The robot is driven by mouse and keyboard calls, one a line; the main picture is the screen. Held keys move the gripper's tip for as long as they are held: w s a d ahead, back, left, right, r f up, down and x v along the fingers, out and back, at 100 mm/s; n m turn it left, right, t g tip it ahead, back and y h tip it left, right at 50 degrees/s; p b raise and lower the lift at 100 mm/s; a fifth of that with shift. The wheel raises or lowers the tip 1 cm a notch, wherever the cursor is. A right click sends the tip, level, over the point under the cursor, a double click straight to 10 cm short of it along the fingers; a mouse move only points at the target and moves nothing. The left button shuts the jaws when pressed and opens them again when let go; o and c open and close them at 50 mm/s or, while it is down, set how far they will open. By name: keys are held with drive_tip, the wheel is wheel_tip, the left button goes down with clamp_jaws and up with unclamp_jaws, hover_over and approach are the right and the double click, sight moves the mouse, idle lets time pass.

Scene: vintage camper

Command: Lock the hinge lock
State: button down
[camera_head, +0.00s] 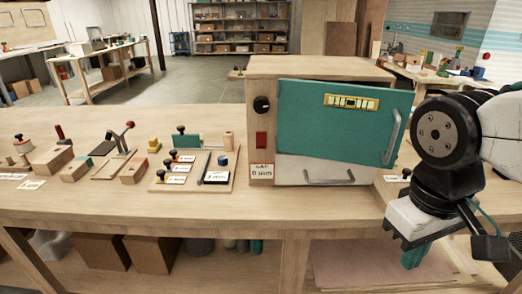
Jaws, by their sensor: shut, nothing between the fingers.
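No part is clearly recognisable as the hinge lock. A wooden cabinet (320,66) on the bench has a teal door (300,121) with a yellow-framed plate (351,102) and a grey handle (392,137). The door's right side stands out toward me, so it looks ajar. A black knob (262,105) and a red block (261,140) are on the cabinet's left front post. My gripper (413,256) hangs down right of the cabinet, in front of the bench edge, apart from the door. Its teal fingertips look closed and empty; my arm hides part of the bench behind.
A pale lower panel (300,168) with a handle lies below the door. A small card (262,170) is beside it. A board (222,184) with labelled, black-knobbed parts and several wooden blocks (53,159) occupy the bench's left. The bench's front strip is clear.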

sight(261, 147)
drive_tip(key=w+a+f+n+t+h, duration=0.2)
drive_tip(key=w+n+t+h, duration=0.15)
drive_tip(key=w+n, duration=0.3)
drive_tip(key=w+a+f+n+t+h, duration=0.1)
drive_tip(key=w+a+n+t+h, duration=0.15)
drive_tip(key=w+n+h, duration=0.4)
drive_tip(key=w+a+r+n+t+y, duration=0.1)
drive_tip(key=w+a+n+t+y, duration=0.2)
drive_tip(key=a+n, duration=0.6)
drive_tip(key=w+a+r+n+t+y, duration=0.1)
drive_tip(key=w+a+n+t+y, duration=0.3)
drive_tip(key=a+n+t+y, duration=0.3)
drive_tip(key=a+n, duration=0.2)
drive_tip(key=n, duration=0.1)
drive_tip(key=shift+a+r+n+t, duration=0.15)
drive_tip(key=shift+r+n+t, duration=0.1)
drive_tip(key=shift+n+t, duration=0.15)
drive_tip(key=w, duration=0.4)
drive_tip(key=w+f, duration=0.1)
drive_tip(key=w, duration=0.9)
drive_tip(key=shift+d+f, duration=0.25)
drive_tip(key=shift+f, duration=0.1)
